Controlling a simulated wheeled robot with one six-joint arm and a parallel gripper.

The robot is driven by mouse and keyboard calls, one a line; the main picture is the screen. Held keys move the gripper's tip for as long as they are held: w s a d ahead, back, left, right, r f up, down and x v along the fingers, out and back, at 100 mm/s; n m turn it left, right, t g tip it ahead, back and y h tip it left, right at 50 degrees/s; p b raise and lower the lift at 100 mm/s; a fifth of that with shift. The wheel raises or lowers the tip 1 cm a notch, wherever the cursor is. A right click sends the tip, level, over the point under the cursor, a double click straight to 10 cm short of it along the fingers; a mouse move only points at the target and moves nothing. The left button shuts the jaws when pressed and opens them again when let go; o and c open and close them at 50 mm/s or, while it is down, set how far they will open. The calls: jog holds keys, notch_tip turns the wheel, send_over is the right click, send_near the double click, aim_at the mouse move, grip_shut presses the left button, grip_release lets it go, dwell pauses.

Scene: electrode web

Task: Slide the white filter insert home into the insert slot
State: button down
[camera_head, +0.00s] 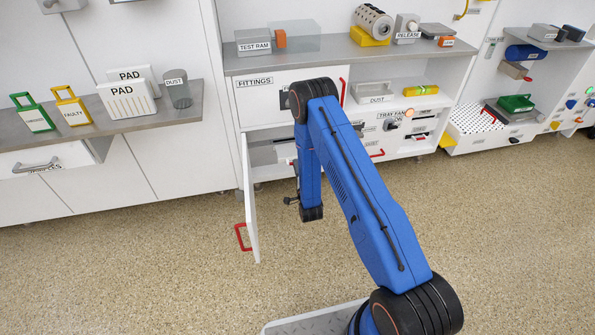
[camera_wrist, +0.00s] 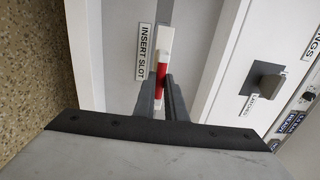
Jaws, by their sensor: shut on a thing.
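The white filter insert (camera_wrist: 166,40) shows in the wrist view as a narrow white piece with a red grip (camera_wrist: 160,76). My gripper (camera_wrist: 161,80) is shut on the red grip, with one dark finger on either side. A label reading INSERT SLOT (camera_wrist: 143,52) is on the pale panel just left of the insert. The slot opening is not clear, and I cannot tell how deep the insert sits. In the head view, my blue arm reaches down to the open cabinet (camera_head: 262,155) under the FITTINGS drawer (camera_head: 262,95) and hides most of the work.
The open cabinet door (camera_head: 250,195), with a red handle (camera_head: 241,237), stands out left of my arm. The left counter (camera_head: 95,130) carries PAD boxes. The floor in front is clear.

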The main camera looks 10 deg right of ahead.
aim_at(291, 147)
jog(key=shift+w, duration=0.9)
jog(key=shift+w, duration=5.75)
dwell(1.3)
